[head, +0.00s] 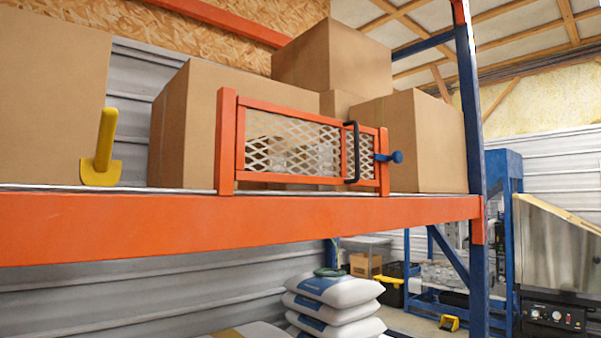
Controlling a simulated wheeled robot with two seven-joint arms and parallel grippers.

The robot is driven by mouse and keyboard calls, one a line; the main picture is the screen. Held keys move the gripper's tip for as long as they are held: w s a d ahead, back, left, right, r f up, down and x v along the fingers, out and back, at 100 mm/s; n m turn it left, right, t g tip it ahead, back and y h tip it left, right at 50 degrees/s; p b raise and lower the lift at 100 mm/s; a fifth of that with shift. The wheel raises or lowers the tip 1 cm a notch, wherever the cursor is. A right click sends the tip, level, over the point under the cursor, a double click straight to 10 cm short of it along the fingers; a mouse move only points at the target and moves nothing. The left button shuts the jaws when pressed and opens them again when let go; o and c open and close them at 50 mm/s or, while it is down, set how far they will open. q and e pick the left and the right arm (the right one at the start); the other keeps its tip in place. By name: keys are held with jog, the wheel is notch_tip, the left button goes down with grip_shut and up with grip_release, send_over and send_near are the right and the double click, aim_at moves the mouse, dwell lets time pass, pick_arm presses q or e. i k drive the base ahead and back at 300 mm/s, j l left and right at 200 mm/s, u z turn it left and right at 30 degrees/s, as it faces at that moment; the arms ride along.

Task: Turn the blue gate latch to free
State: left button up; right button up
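The blue gate latch (389,157) is a small blue knob with a short shaft on the right post of an orange gate. It points out to the right and looks roughly level. The orange gate (240,150) has a mesh panel and stands upright on the shelf, with its frame against the right post. A black handle (351,152) is on the gate just left of the latch. Neither of my grippers is in view.
The orange shelf beam (240,228) runs across below the gate. Cardboard boxes (332,58) stand behind the gate. A yellow scoop (104,148) stands on the shelf at left. A blue rack upright (473,120) is right of the latch. White sacks (333,302) are stacked below.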

aim_at(397, 156)
jog(key=i+l+u, duration=0.1)
jog(key=u, duration=0.3)
jog(key=l+u, duration=0.25)
jog(key=u, duration=0.2)
jog(key=i+l+u, duration=0.1)
jog(key=l+u, duration=0.15)
jog(key=u, duration=0.15)
jog(key=l+u, duration=0.2)
jog(key=u, duration=0.2)
